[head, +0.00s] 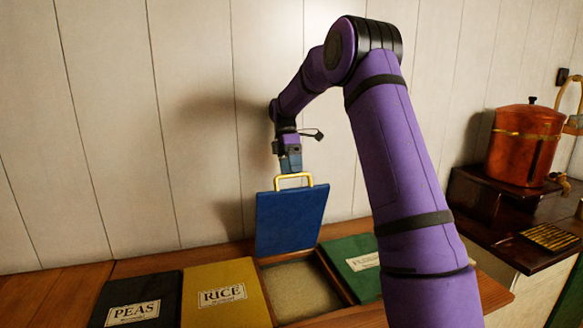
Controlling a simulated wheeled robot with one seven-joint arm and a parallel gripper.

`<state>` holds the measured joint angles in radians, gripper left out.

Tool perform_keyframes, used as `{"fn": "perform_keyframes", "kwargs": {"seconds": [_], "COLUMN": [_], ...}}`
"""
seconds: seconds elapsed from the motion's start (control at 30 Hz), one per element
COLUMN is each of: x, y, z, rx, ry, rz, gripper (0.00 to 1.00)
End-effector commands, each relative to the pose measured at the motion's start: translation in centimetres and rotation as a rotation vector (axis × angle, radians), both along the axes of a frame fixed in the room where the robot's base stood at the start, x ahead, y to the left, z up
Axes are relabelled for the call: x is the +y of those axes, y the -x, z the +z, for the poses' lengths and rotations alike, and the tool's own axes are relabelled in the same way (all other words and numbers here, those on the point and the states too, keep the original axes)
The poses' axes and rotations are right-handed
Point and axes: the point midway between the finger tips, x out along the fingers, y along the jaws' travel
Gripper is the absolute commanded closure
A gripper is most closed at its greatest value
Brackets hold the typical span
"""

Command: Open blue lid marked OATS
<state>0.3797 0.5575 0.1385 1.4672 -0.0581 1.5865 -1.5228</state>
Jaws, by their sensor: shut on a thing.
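The blue lid (290,220) stands raised and steeply tilted at the back of its bin (300,291). The bin is uncovered in front of it and shows a pale, grainy content. A brass handle (294,176) sits at the lid's upper edge. My gripper (291,170) is at this handle, shut on it, above the lid. No OATS marking shows on the side of the lid that faces me. The fingertips are small in this view.
A dark PEAS lid (135,300) and a yellow RICE lid (225,295) lie shut to the left. A green lid (353,265), its label partly hidden by my arm, lies to the right. A copper urn (523,145) stands at the far right. A plank wall (190,120) is close behind.

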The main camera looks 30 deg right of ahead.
Motion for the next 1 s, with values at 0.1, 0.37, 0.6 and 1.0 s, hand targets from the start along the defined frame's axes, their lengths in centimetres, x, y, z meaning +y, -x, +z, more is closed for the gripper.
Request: {"fn": "perform_keyframes", "kwargs": {"seconds": [0.1,0.37,0.6,1.0], "x": [-0.1,-0.5,-0.8,-0.8], "y": [-0.4,-1.9,-2.9,-3.0], "z": [-0.1,3.6,6.3,6.9], "rx": [0.000,-0.003,-0.003,-0.002], "ry": [-0.001,0.000,0.001,0.000], "rz": [0.000,0.000,0.000,0.001], "gripper": [0.38,0.60,0.60,0.71]}}
